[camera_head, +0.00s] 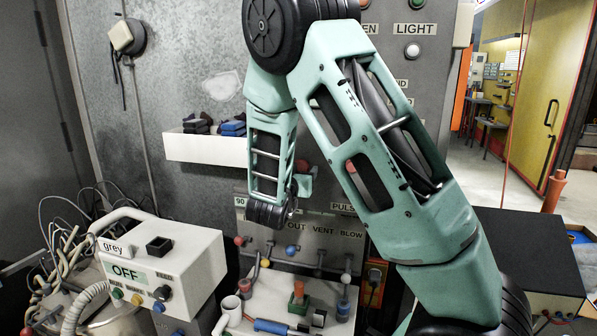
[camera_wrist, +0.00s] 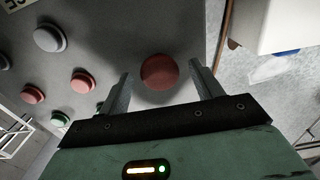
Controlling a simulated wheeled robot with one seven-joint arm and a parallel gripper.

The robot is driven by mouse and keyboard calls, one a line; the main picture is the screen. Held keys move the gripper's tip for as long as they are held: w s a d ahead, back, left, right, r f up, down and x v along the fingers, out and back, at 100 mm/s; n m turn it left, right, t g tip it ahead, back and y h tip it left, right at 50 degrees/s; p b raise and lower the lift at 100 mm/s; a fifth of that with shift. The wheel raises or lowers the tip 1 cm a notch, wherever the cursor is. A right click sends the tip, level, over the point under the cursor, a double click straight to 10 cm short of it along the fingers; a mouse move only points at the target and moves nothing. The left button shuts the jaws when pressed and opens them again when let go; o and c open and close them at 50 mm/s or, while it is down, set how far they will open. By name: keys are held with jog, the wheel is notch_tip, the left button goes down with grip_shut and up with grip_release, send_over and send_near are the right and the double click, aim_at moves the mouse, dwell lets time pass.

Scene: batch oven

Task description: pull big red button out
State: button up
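The big red button (camera_wrist: 160,71) is a round red knob on a grey panel, seen nearly face-on in the wrist view. My gripper (camera_wrist: 160,75) is open, with one finger on each side of the button and gaps on both sides. I cannot tell how far the fingertips are from the panel. In the head view my gripper (camera_head: 302,183) is at the panel, below and right of a white shelf. A red button (camera_head: 302,166) shows just above it there, partly hidden by my arm.
Smaller buttons sit left of the big one in the wrist view: red (camera_wrist: 82,81), green (camera_wrist: 60,118) and pale (camera_wrist: 50,37). The white shelf (camera_head: 205,150) holds dark and blue items.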

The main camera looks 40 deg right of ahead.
jog(key=b+v, duration=0.3)
jog(key=v, duration=1.4)
jog(key=shift+a, duration=0.15)
